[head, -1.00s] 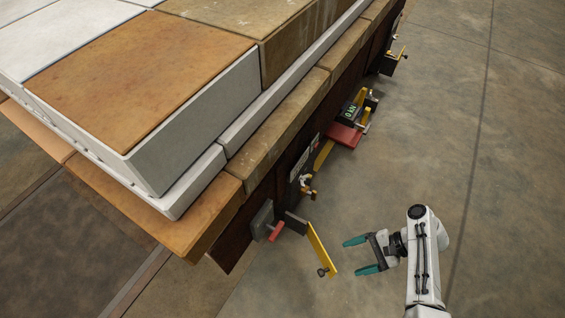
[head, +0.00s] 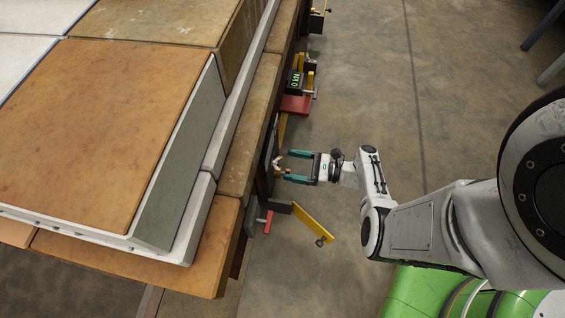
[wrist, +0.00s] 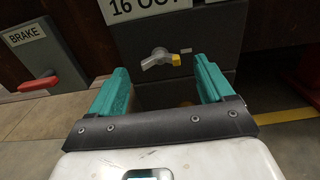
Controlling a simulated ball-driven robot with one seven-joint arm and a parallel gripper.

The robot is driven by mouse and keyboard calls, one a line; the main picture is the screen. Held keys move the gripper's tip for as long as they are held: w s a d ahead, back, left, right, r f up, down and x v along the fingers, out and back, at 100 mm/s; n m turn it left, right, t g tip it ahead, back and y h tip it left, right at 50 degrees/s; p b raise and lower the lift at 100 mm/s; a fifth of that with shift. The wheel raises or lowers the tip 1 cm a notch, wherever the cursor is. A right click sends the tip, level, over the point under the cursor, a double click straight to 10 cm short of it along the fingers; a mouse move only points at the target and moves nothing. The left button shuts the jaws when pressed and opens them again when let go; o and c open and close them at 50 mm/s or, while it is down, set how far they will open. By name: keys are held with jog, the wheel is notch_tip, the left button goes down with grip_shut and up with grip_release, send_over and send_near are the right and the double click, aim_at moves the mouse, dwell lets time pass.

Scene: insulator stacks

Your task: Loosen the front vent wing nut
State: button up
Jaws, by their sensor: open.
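A silver wing nut with a yellow tip (wrist: 160,58) sits on the front of a dark box (wrist: 222,30) below a white label reading "16 OUT" (wrist: 145,8). In the head view the wing nut (head: 277,161) shows small at the side of the stack's base. My gripper (head: 288,165) is open, its teal fingers pointing at the wing nut. In the wrist view the fingers (wrist: 161,68) stand to the left and right of the nut, with gaps on both sides. Contact is not visible; the exact remaining distance is hard to tell.
A red handle (wrist: 40,84) sits under a "BRAKE" sign (wrist: 25,33), left of the nut. A yellow bar with a knob (head: 313,224) sticks out near my gripper. A red shelf (head: 296,105) and a display box (head: 294,82) lie beyond. Open floor (head: 360,70) is to the right.

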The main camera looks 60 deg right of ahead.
aim_at(277, 163)
jog(key=shift+x, duration=1.8)
jog(key=shift+c, duration=0.3)
jog(key=c, duration=1)
